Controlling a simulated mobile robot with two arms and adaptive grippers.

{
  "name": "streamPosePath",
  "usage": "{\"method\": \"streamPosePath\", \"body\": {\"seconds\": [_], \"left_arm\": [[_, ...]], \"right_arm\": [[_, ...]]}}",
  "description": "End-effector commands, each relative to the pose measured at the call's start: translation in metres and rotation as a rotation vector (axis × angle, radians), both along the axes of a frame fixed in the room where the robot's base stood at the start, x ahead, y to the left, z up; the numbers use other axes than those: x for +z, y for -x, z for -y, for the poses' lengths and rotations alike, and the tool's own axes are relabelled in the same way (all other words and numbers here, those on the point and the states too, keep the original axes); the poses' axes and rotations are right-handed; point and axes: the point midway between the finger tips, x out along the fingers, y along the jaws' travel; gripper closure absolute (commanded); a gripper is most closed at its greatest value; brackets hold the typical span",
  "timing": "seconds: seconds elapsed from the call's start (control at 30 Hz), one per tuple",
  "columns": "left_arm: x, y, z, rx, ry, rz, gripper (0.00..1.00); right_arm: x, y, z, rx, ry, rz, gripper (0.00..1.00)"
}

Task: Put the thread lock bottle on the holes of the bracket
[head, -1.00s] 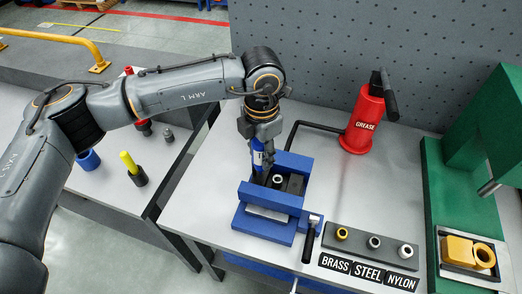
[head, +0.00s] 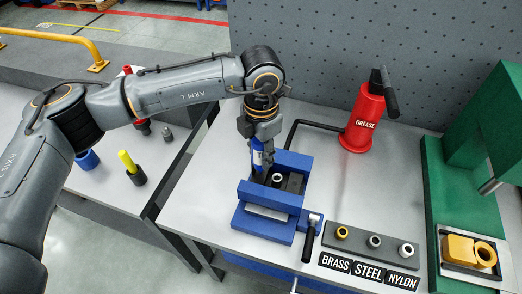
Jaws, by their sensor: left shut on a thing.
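The thread lock bottle (head: 257,160) is blue with a pale label. My left gripper (head: 262,146) is shut on it and holds it nozzle down over the left part of the blue vise (head: 265,225). A dark bracket (head: 294,184) lies between the vise jaws, with a pale metal ring (head: 277,178) on it. The bottle's lower end is close to the ring's left side. I cannot tell whether it touches the bracket. The bracket's holes are mostly hidden or too small to make out. My right gripper is not in view.
A dark rack (head: 358,240) with three bushings, labelled brass, steel and nylon, lies at the front right. A green press (head: 462,190) with a yellow block (head: 462,249) is at the far right. A side table (head: 100,190) holds several tools.

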Motion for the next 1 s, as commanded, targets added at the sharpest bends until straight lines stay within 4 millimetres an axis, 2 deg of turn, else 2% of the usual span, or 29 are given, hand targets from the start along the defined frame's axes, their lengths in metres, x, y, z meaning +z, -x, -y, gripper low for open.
{"method": "streamPosePath", "body": {"seconds": [1.0], "left_arm": [[-0.0020, -0.0003, -0.0016, 0.002, -0.004, -0.001, 0.96]], "right_arm": [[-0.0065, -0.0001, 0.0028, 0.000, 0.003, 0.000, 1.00]]}}
